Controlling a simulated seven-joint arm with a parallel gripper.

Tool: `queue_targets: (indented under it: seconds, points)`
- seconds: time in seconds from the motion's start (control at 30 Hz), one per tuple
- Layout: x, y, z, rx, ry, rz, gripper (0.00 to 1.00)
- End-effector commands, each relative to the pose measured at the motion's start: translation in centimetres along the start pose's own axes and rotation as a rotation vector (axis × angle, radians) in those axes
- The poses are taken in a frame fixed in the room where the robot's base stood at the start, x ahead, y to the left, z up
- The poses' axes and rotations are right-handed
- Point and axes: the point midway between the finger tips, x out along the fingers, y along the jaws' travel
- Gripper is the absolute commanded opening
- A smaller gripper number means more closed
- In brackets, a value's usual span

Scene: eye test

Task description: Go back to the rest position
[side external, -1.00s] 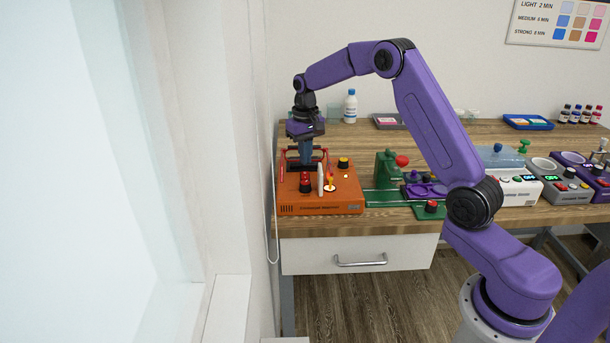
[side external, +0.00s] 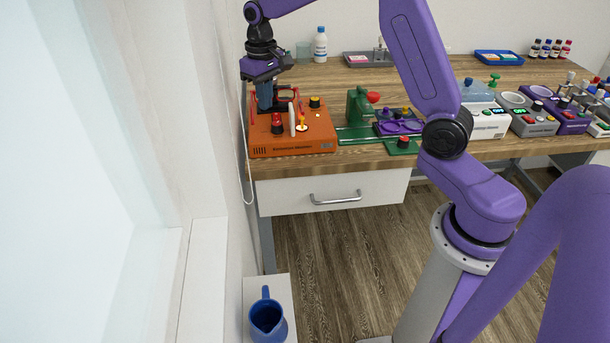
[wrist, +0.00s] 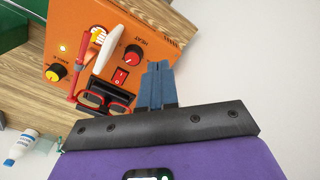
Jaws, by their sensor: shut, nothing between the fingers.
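My gripper (side external: 265,106) has its blue fingers closed together and empty, pointing down at the back left of the orange machine (side external: 312,144). In the wrist view the closed fingertips (wrist: 158,68) are beside the machine's edge, near its red rocker switch (wrist: 120,76). A red eyeglass frame (wrist: 118,104) lies by a black holder on the machine, beside the fingers. I cannot tell whether the fingers touch anything. The machine also carries a red knob (side external: 277,123), a white upright piece (side external: 292,119) and a yellow-topped knob (side external: 315,102).
A green fixture (side external: 360,105) with a purple frame stands to the machine's right, then several machines. A white bottle (side external: 320,44) and grey tray (side external: 366,59) are behind. The wall is close on the left. A blue jug (side external: 267,318) stands low in front.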

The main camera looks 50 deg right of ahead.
Motion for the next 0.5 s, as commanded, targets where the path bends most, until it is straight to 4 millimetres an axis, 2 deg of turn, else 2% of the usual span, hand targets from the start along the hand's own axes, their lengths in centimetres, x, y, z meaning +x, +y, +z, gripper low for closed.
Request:
queue_targets:
  seconds: [0.03, 0.2, 0.33, 0.5]
  points:
    - [-0.6, -1.6, 1.6, -0.057, 0.003, -0.001, 0.00]
    - [-1.7, -5.9, 6.9, -0.234, 0.006, -0.003, 0.00]
    - [-2.3, -8.3, 11.5, -0.370, 0.008, -0.005, 0.00]
    - [-2.6, -10.1, 17.9, -0.547, 0.012, -0.008, 0.00]
